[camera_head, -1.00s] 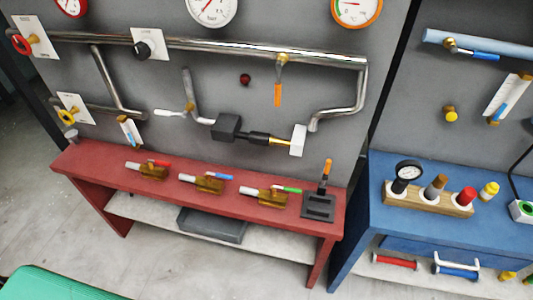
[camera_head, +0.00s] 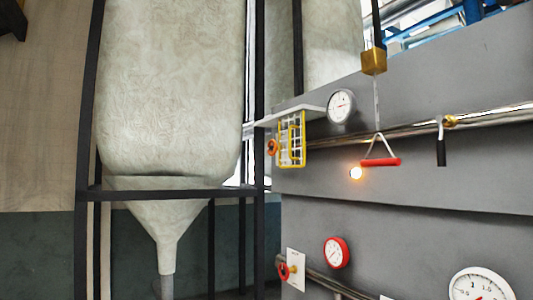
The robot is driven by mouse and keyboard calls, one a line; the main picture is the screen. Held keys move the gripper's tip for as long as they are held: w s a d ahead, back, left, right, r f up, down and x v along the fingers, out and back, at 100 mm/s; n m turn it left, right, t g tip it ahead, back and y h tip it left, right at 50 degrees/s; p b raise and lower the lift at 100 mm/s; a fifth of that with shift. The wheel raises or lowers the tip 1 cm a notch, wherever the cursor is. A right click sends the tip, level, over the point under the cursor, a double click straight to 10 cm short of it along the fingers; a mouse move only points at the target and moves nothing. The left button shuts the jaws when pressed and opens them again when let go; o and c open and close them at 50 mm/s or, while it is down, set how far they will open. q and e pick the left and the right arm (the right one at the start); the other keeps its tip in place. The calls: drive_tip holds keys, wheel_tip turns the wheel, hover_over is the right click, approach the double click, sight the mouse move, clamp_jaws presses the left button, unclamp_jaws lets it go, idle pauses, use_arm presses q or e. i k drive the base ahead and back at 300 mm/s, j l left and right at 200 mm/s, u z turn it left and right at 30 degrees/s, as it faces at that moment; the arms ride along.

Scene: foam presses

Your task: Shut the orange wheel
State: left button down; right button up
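A small orange wheel (camera_head: 272,147) is on the left edge of the grey panel, beside a yellow wire cage (camera_head: 291,139). It is seen nearly edge-on, and I cannot tell whether it is open or shut. Lower down, a red-orange wheel (camera_head: 283,271) sits on a white plate (camera_head: 296,266) at the end of a metal pipe. Neither of my grippers is in view.
The grey panel (camera_head: 420,235) carries round gauges (camera_head: 341,106), a red pull handle (camera_head: 380,162), a glowing lamp (camera_head: 356,173) and a black lever (camera_head: 441,152) on a pipe. A pale hopper (camera_head: 170,90) in a black frame (camera_head: 172,194) stands at the left.

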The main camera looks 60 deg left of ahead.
sight(270, 148)
drive_tip(key=u, duration=1.75)
